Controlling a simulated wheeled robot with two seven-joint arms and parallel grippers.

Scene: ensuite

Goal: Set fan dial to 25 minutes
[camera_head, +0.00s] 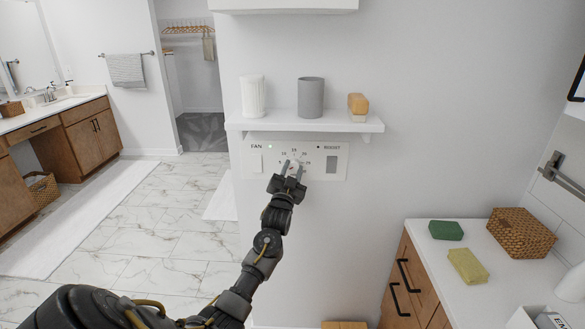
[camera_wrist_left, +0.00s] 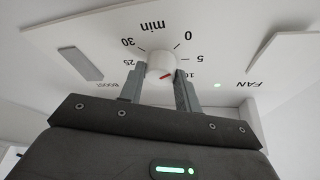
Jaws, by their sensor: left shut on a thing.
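The white fan dial (camera_head: 296,164) sits on a white wall panel (camera_head: 335,151) below the shelf, partly hidden by my left gripper (camera_head: 293,166). The wrist view shows the round dial (camera_wrist_left: 160,63) upside down, with minute numbers around it. A red mark on the dial is on its lower right in that view, on the side of the 10. My left gripper (camera_wrist_left: 160,88) has one finger on each side of the dial and is shut on it. My right gripper is not in view.
A wall shelf (camera_head: 240,124) above the panel holds a white ribbed cup (camera_head: 252,95), a grey cup (camera_head: 311,97) and an orange-tan block (camera_head: 358,105). A counter (camera_head: 480,275) at right holds a wicker basket (camera_head: 521,232) and green and yellow blocks. The marble floor at left is open.

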